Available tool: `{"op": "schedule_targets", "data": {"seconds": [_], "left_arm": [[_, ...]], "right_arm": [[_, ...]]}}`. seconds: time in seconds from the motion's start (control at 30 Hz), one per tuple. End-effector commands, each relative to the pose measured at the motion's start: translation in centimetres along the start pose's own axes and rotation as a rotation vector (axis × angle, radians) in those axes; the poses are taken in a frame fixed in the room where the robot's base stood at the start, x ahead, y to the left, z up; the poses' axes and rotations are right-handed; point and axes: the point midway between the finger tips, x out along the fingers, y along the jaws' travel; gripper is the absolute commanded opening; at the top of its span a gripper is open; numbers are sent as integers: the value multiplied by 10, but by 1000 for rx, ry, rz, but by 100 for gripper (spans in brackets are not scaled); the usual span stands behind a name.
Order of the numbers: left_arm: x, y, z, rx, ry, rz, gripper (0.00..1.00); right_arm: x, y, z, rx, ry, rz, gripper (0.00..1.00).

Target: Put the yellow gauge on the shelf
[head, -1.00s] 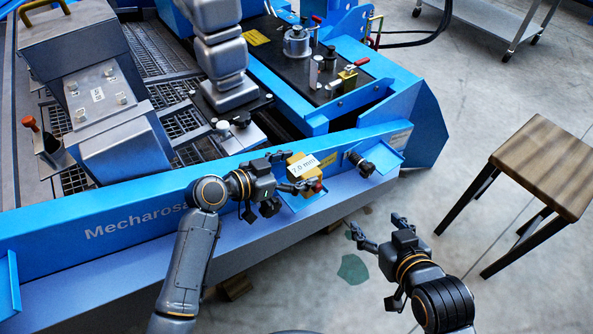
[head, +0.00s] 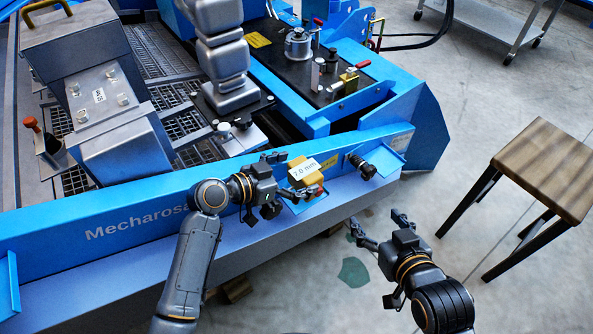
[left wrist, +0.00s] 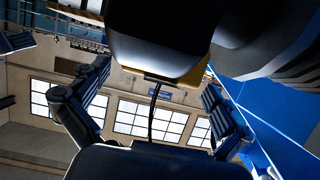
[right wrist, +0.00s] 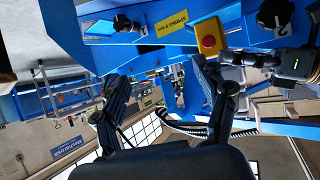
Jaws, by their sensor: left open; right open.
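A red knob (head: 318,189) shows at the gauge's lower right. My right gripper (head: 381,230) is open and empty, lower right of the gauge.
A black knob (head: 362,165) stands on the beam right of the gauge, beside another blue ledge (head: 386,159). A yellow label (head: 329,162) lies between them. A wooden stool (head: 548,165) stands at the right, with bare floor between it and the machine.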

Motion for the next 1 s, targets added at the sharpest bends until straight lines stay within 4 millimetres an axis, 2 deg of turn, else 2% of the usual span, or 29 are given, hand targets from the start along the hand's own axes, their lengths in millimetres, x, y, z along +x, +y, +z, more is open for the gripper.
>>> {"op": "schedule_targets", "data": {"seconds": [0.17, 0.5, 0.7, 0.83, 1.0], "left_arm": [[-5, -1, -2, 1, -1, -2, 100], [-76, -1, -1, 3, -4, -3, 100], [-108, 0, -2, 1, -2, -1, 100], [-118, 0, -2, 0, -1, 0, 100], [-121, 0, -2, 0, 1, 1, 100]], "right_arm": [[-2, 1, 6, 0, -40, 3, 73], [-26, 9, 62, 5, -339, 20, 73], [-38, 11, 82, 7, -446, 26, 73], [-42, 12, 87, 8, -477, 28, 73], [-43, 12, 89, 8, -487, 29, 73]]}}
